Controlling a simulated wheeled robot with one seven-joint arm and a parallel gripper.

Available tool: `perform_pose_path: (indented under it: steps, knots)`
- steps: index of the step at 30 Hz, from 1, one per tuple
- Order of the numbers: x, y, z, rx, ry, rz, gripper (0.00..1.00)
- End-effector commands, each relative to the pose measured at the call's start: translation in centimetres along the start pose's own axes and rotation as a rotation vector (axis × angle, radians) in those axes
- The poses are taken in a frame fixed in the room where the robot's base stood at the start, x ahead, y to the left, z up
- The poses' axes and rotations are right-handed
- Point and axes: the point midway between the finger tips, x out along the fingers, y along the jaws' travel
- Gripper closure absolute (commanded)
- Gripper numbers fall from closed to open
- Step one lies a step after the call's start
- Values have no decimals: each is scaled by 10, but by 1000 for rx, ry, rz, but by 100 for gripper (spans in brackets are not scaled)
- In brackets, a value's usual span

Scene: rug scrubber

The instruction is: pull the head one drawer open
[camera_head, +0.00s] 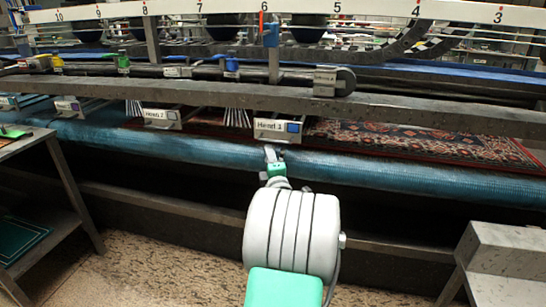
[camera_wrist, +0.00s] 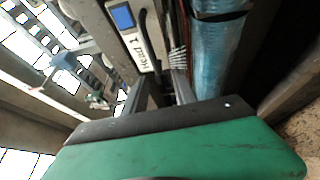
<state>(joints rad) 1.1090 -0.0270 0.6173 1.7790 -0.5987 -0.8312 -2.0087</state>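The head one drawer (camera_head: 278,129) is a pale front labelled "Head 1" with a blue square, under the grey rail. It stands about in line with the Head 2 front and looks closed. In the wrist view its labelled front (camera_wrist: 132,33) is upper left of centre, with a dark curved handle (camera_wrist: 150,38) along it. My gripper (camera_head: 270,153) is just below the drawer front. In the wrist view my gripper (camera_wrist: 162,82) has its two fingers apart, with the handle's lower end near the gap. Whether they touch it is unclear.
The Head 2 drawer (camera_head: 161,117) and others line the rail (camera_head: 400,112) to the left. A blue roller (camera_head: 400,181) runs below the drawers, close to my gripper. A patterned rug (camera_head: 410,142) lies behind it. A grey bench (camera_head: 500,255) stands at right, a table frame (camera_head: 70,185) at left.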

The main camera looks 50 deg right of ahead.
Motion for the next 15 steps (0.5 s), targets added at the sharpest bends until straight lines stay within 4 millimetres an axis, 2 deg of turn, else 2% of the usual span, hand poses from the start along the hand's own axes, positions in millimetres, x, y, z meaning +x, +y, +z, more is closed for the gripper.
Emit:
perform_pose_path:
  steps: [1, 3, 5, 12, 15]
  knots:
    - [-1, -2, 17, -31, -32, 28, 67]
    - [2, 2, 26, -57, -52, 48, 67]
    - [9, 5, 26, -63, -53, 53, 67]
    - [54, 8, 26, -62, -49, 51, 67]
    - [68, 8, 27, -62, -50, 49, 67]
